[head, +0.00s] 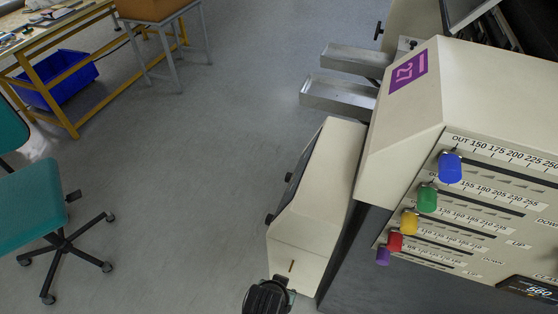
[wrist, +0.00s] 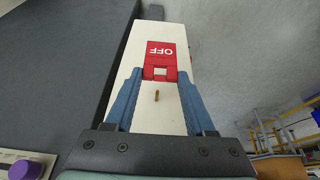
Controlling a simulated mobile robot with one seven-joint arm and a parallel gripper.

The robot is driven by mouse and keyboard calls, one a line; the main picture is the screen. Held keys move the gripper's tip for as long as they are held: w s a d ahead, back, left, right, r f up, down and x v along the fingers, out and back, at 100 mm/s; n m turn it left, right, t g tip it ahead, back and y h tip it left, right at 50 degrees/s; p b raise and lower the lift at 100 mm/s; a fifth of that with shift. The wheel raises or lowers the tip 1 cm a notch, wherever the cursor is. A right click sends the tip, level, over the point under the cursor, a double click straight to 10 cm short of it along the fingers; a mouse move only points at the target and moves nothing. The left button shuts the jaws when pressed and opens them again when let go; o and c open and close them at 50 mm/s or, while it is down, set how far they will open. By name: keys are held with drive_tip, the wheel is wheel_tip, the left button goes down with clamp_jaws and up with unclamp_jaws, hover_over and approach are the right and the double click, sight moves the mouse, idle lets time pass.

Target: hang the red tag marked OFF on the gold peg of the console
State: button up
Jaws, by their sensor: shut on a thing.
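The red tag (wrist: 160,52) is in the wrist view, with OFF in white letters upside down. Its lower end, with a pale opening, is between the blue fingertips of my gripper (wrist: 161,76), which is shut on it. The gold peg (wrist: 157,96) stands out from the beige console (wrist: 145,118), just below the tag in that view and apart from it in the picture. I cannot tell the depth gap. In the head view the peg (head: 291,266) shows on the console's near end (head: 312,262), and my dark wrist is at the bottom edge; the tag is not discernible there.
A large beige machine (head: 400,150) with coloured slider knobs (head: 450,167) stands right of the console. Two metal trays (head: 338,95) jut out behind. A teal chair (head: 35,205) and a yellow-framed bench (head: 62,118) are at left. The floor between is clear.

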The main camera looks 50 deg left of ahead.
drive_tip(key=shift+w+a+f+b, duration=0.1)
drive_tip(key=shift+w+a+b, duration=0.4)
drive_tip(key=shift+w+b, duration=0.25)
drive_tip(key=shift+w+a+f+b, duration=0.1)
drive_tip(key=shift+w+a+b, duration=0.4)
drive_tip(key=shift+w, duration=0.35)
drive_tip(key=shift+w+a+f+b, duration=0.1)
drive_tip(key=shift+w+a+b, duration=0.4)
drive_tip(key=shift+w+b, duration=0.25)
drive_tip(key=shift+w+a, duration=0.25)
drive_tip(key=shift+w, duration=0.3)
drive_tip(key=shift+f, duration=0.1)
drive_tip(key=o, duration=1.4)
drive_tip(key=p+v, duration=0.2)
drive_tip(key=v, duration=1.1)
drive_tip(key=shift+w, duration=0.1)
